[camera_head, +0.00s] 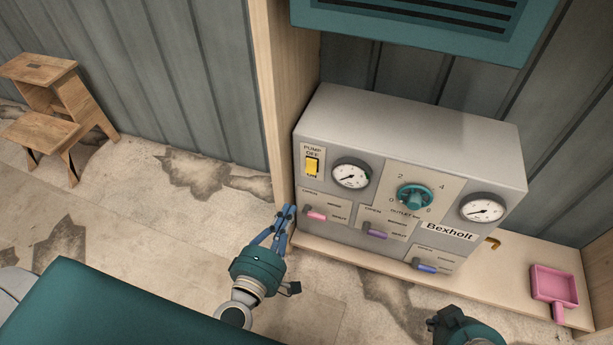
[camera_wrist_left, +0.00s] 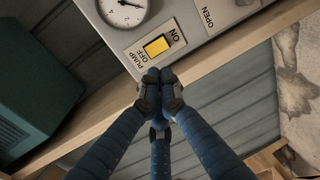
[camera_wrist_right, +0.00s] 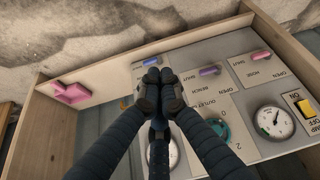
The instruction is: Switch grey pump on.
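The grey pump box (camera_head: 408,135) stands on a wooden shelf, its sloped front carrying gauges, a teal dial and levers. Its yellow rocker switch (camera_head: 312,166) is at the upper left of that front, between the labels OFF above and ON below. I cannot tell which side is pressed. The switch also shows in the left wrist view (camera_wrist_left: 157,45) and the right wrist view (camera_wrist_right: 306,108). My left gripper (camera_head: 286,212) is shut and empty, below and left of the switch, apart from it. My right gripper (camera_wrist_right: 158,80) is shut and empty in front of the pump; its fingers are hidden in the head view.
A pink lever (camera_head: 315,216), a purple lever (camera_head: 376,235) and a blue lever (camera_head: 425,268) stick out of the front. A teal dial (camera_head: 414,197) sits between two gauges. A wooden post (camera_head: 283,100) borders the left side. A pink dustpan-like thing (camera_head: 553,287) lies right.

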